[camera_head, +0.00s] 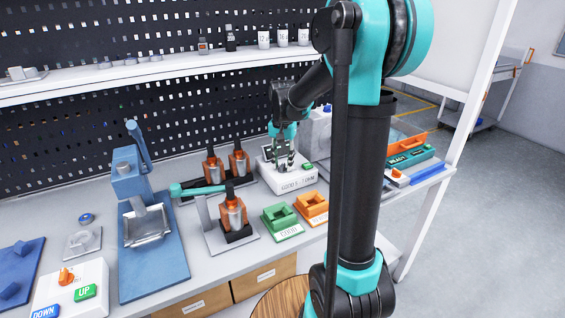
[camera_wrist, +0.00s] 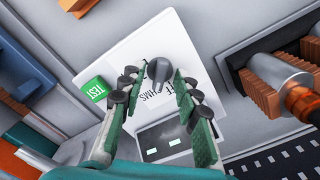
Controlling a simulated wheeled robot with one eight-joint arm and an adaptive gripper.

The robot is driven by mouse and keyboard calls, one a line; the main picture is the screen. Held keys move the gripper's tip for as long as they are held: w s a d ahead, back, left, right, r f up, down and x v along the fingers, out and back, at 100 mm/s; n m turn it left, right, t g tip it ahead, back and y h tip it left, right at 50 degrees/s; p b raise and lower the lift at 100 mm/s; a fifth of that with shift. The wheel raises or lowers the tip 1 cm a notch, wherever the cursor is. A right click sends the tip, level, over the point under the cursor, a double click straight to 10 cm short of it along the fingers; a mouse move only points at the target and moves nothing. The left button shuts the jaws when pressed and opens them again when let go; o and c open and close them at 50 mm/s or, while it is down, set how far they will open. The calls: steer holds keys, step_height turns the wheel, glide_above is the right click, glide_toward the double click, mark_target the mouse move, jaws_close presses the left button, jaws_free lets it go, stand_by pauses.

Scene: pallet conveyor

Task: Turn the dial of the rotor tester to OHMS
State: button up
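The rotor tester (camera_head: 287,184) is a white box with dark lettering on the bench, under my gripper (camera_head: 283,158). Its white top fills the middle of the wrist view (camera_wrist: 120,55). The dial (camera_wrist: 159,70) is a small dark grey knob, with "OHMS" lettering (camera_wrist: 150,93) printed close by. A dark display (camera_wrist: 163,140) and a green TEST button (camera_wrist: 95,89) are also on the tester. In the wrist view my gripper (camera_wrist: 155,73) is open, with the dial between its fingertips, nearer the right one. I cannot tell whether a finger touches it or where the dial points.
Orange-and-metal rotors (camera_head: 238,160) stand just left of the tester. Green (camera_head: 282,236) and orange (camera_head: 311,222) trays sit in front. A blue press (camera_head: 150,260) and a white UP/DOWN control box (camera_head: 70,290) are further left. A shelf (camera_head: 150,70) runs above the bench.

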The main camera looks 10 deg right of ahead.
mark_target(282, 165)
step_height(282, 165, up, 12)
stand_by(0.5)
